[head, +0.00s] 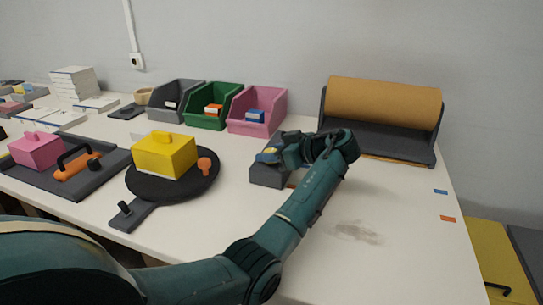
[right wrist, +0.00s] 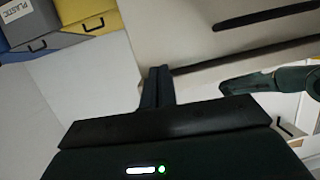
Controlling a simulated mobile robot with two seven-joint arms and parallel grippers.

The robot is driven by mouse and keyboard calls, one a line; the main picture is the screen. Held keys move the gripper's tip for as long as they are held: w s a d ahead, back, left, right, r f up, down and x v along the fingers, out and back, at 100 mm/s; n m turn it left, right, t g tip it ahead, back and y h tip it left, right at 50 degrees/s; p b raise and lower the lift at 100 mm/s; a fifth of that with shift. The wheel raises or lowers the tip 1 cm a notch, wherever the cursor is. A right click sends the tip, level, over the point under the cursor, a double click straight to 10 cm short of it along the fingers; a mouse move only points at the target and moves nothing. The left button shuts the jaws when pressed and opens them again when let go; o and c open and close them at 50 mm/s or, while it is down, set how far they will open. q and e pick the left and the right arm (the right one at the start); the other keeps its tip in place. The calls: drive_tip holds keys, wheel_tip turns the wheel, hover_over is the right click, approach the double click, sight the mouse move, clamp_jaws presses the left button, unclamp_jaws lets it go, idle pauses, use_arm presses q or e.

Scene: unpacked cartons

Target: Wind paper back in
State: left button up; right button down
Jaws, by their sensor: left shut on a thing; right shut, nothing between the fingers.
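A wide roll of brown paper (head: 385,104) lies in a dark grey holder (head: 433,151) at the back right of the table. A thin brown strip of paper (head: 392,159) shows low at the holder's front. My left arm reaches across the table, and its gripper (head: 268,157) points left in front of the holder, apart from the roll. It is shut at the top of a grey block (head: 266,178) with a small yellow and blue part; the exact grip is hard to see. My right gripper (right wrist: 157,86) is shut and empty, beyond the table edge in the right wrist view.
Grey, green (head: 213,108) and pink bins stand along the back. A yellow box (head: 164,156) sits on a black round plate at the left, near a dark tray (head: 95,182). Bins with a PLASTIC label (right wrist: 38,18) stand on the floor. The front right tabletop is mostly clear.

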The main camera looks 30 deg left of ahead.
use_arm(q)
drive_tip(key=shift+a+r, duration=0.1)
drive_tip(key=shift+a, duration=0.05)
drive_tip(key=o, duration=1)
drive_tip(key=v, duration=1.3)
